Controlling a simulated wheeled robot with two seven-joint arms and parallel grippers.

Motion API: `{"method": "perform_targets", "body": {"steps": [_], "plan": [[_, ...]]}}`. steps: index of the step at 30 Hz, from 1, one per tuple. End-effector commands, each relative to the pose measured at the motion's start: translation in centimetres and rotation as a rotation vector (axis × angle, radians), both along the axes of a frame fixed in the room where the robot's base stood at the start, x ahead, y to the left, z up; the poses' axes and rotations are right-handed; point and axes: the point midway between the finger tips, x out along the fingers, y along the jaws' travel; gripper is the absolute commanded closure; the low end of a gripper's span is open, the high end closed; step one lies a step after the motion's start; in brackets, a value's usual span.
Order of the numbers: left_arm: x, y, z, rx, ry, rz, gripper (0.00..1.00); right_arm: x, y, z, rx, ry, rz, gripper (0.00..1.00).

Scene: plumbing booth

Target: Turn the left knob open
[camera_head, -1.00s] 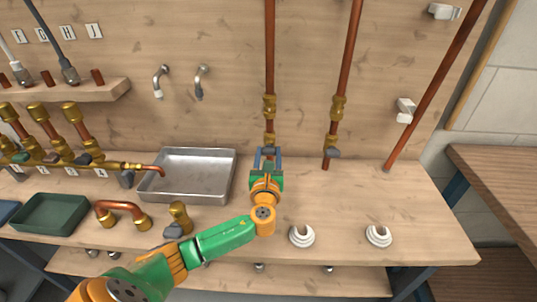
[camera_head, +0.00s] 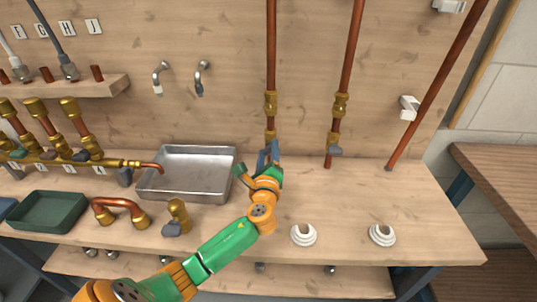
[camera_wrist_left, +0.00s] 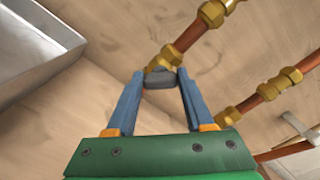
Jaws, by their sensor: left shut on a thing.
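The left knob is a dark grey handle (camera_wrist_left: 160,79) on the brass valve at the bottom of the left copper pipe (camera_head: 271,60). My left gripper (camera_head: 270,149) is at that valve, and its blue fingers are shut on the knob, one on each side, in the left wrist view. The gripper is turned at a slant. In the head view the fingers mostly hide the knob. The right copper pipe (camera_head: 350,60) has a similar valve with a grey knob (camera_head: 335,151), apart from the gripper. My right gripper does not show.
A metal tray (camera_head: 205,150) lies left of the gripper. A loose brass valve (camera_head: 178,210), a copper bend (camera_head: 118,206) and a green tray (camera_head: 48,213) are further left. Two white fittings (camera_head: 304,235) stand at the front right. The bench right of the gripper is mostly clear.

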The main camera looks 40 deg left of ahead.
Motion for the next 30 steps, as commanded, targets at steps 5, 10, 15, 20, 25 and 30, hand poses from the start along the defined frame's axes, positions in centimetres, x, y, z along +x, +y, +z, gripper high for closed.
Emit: {"method": "perform_targets", "body": {"steps": [5,10,15,20,25,30], "plan": [[0.0,0.0,-0.1,-0.141,-0.090,0.000,1.00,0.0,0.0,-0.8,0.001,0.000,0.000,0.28],[0.0,0.1,-0.2,-0.276,-0.172,-0.002,1.00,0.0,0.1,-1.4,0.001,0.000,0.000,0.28],[0.0,0.1,-0.2,-0.397,-0.248,0.000,1.00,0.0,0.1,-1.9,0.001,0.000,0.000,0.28],[0.0,0.1,-0.2,-0.493,-0.307,-0.001,1.00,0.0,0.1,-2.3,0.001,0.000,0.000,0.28],[0.0,0.1,-0.1,-0.568,-0.355,-0.002,1.00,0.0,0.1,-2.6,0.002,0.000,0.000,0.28],[0.0,0.1,-0.1,-0.616,-0.385,-0.003,1.00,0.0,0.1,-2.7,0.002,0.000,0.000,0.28]]}}
